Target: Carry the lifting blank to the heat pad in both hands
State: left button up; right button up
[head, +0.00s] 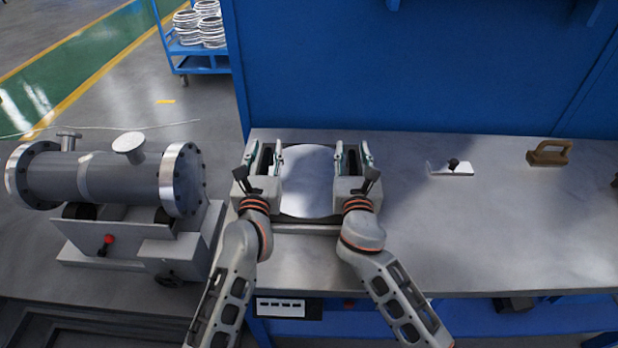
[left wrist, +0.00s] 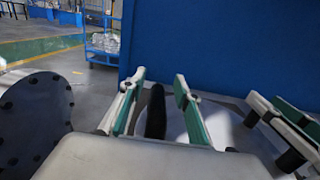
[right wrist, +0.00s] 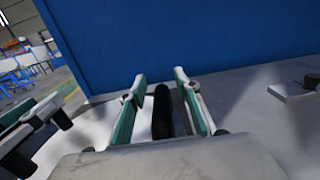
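The blank (head: 307,182) is a pale, shiny round plate on the workbench, between my two grippers. Its dark lower edge shows near the bench front. A black upright bar, seemingly its handle, stands between the fingers of my left gripper (head: 265,158), in the left wrist view (left wrist: 155,110). A similar black bar (right wrist: 162,112) stands between the fingers of my right gripper (head: 352,158). Both grippers are open, with visible gaps between the fingers and the bars. I cannot pick out the heat pad for certain.
A blue wall (head: 430,70) rises behind. A flanged grey shell (head: 115,178) sits on a stand at left.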

aim_at(262, 173)
pick_arm(q)
jog(key=shift+f, duration=0.1)
jog(key=shift+s, duration=0.35)
jog(key=s, duration=0.6)
jog(key=shift+s+a, duration=0.2)
jog(key=shift+s, duration=0.15)
pick_arm(e)
jog(key=s, duration=1.2)
jog(key=shift+a+f, duration=0.2)
jog(key=shift+a, duration=0.1)
